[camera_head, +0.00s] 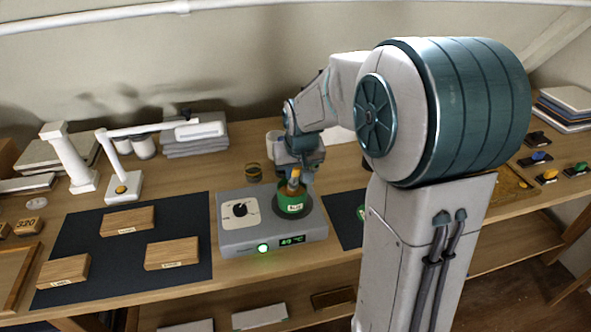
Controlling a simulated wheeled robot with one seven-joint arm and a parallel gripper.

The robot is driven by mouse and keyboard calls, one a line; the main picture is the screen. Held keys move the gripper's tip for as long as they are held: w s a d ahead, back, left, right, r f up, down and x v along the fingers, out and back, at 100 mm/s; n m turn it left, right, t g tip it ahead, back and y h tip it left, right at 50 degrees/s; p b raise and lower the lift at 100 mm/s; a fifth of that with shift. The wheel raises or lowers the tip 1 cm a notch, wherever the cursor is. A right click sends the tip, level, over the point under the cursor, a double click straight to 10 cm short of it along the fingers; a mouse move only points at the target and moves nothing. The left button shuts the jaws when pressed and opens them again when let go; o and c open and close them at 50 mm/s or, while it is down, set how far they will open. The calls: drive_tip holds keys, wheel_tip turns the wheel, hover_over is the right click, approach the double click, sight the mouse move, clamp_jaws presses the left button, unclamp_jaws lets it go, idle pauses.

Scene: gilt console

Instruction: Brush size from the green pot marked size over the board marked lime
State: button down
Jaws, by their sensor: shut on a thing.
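The green pot (291,206) stands on the round plate of a grey heater and bears a pale label, likely size. My gripper (294,168) is right above the pot and shut on the brush (293,184). The brush's orange-brown upper part shows between gripper and pot; its lower end is hidden in the pot. Three wooden boards lie on a dark mat at the left: a rear one (127,221), a right one (172,253) and a front left one (63,271). Each has a small label on its front; the front left label may read lime, but it is too small to be sure.
The grey heater (240,238) has a white dial, a green light and a lit display. A white lamp (124,187) and a white column (70,160) stand behind the dark mat (120,275). A small banded jar (253,172) stands behind the heater. My arm hides the table's right middle.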

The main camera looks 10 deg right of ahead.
drive_tip(key=shift+r+p, duration=2.3)
drive_tip(key=shift+r, duration=1.2)
drive_tip(key=shift+f, duration=0.1)
